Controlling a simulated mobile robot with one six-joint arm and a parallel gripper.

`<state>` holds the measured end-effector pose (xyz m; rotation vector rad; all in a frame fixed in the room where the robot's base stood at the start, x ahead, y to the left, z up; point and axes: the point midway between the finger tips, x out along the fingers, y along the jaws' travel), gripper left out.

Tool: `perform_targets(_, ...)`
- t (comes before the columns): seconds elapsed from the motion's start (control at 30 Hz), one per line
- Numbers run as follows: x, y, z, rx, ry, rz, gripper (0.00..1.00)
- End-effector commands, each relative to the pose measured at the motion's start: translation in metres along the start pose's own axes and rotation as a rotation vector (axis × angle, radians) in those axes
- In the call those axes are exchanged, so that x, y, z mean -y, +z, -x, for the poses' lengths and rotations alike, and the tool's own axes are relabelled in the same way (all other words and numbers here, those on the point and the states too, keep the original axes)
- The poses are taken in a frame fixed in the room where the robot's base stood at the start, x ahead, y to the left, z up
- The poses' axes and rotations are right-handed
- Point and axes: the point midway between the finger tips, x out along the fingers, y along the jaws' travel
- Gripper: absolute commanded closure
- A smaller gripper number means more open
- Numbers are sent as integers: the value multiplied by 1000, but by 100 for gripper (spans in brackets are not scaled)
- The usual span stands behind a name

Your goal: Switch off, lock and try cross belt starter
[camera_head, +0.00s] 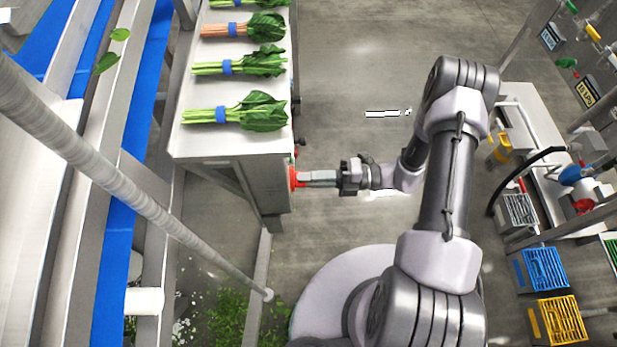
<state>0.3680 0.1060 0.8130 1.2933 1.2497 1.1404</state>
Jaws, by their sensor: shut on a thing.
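My gripper (305,178) reaches left to the side of a grey metal cabinet or stand (270,190) beneath a steel table. Its fingers are shut on a small red part (294,177), which looks like a switch handle, on the right-hand face of that stand. The handle's angle and any labels are hidden or too small to read. Another small red and dark part (297,153) shows just above it at the table's edge. I cannot make out a lock in my gripper.
Bunches of greens (235,110) lie on the steel table (190,143). Blue belts (122,215) run at left behind a slanting pipe (90,150). At right are a bench (528,105), a blue crate (543,268) and a yellow crate (560,320). Clear floor (350,75) lies between.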

Motion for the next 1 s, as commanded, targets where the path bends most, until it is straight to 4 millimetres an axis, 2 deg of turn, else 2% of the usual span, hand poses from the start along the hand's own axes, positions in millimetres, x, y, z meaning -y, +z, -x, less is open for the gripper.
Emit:
perform_targets(0.3,0,0,0,0,0,92,100)
perform_targets(0.8,0,0,0,0,0,108,100)
perform_targets(0.83,0,0,0,0,0,108,84)
perform_targets(0.9,0,0,0,0,0,107,71)
perform_targets(0.93,0,0,0,0,0,107,67)
perform_targets(1.0,0,0,0,0,0,107,67)
